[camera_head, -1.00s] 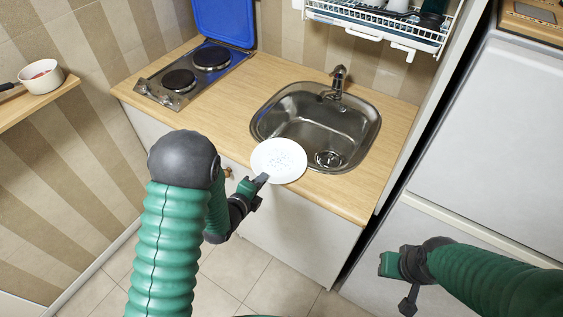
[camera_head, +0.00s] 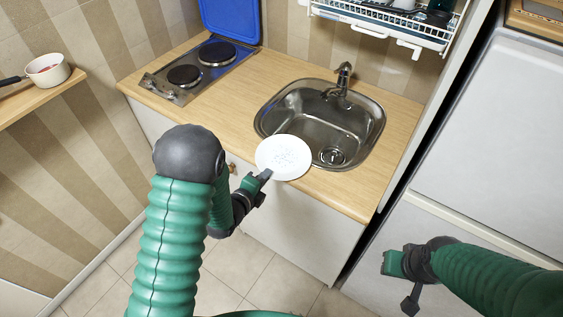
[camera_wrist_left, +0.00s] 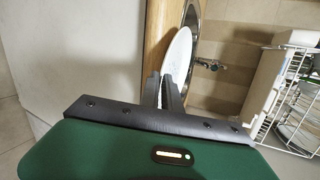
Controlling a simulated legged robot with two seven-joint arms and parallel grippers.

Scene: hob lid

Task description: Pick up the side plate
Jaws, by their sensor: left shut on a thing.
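The white side plate (camera_head: 284,158) shows at the front edge of the counter, overlapping the near left rim of the sink in the head view. My left gripper (camera_head: 264,176) is shut on the plate's near edge. In the left wrist view the plate (camera_wrist_left: 178,55) shows edge-on between the fingers of my left gripper (camera_wrist_left: 165,88). I cannot tell whether the plate touches the counter. My right gripper (camera_head: 398,280) is at the lower right, in front of the fridge and away from the plate; its fingers are too unclear to judge.
The steel sink (camera_head: 290,110) with its tap (camera_head: 343,78) is just behind the plate. The hob (camera_head: 200,68) with its raised blue lid (camera_head: 231,20) is at the back left. A dish rack (camera_head: 385,25) hangs above the sink. A saucepan (camera_head: 47,70) stands on the left shelf.

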